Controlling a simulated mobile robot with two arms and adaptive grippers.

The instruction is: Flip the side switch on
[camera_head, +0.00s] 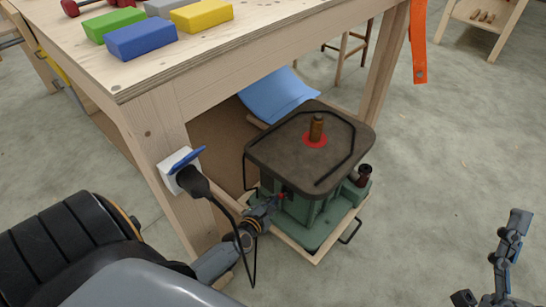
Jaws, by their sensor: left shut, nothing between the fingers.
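A machine with a dark flat top (265,150) and a green base (318,232) stands on a low wooden board beside the workbench leg. A brown spindle in a red ring rises from its top. A small red part (281,196), which looks like the side switch, shows under the top's front edge; its position is too small to tell. My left gripper (272,204) is shut and empty, right at this red part; I cannot tell whether they touch. My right gripper (488,264) is at the lower right, open and empty, away from the machine.
A black plug (191,181) sits in a white socket (178,161) with a blue flap on the bench leg. Its cable hangs near my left arm. Coloured blocks (142,39) lie on the workbench (118,85). A blue sheet (276,95) is behind the machine. Floor at right is clear.

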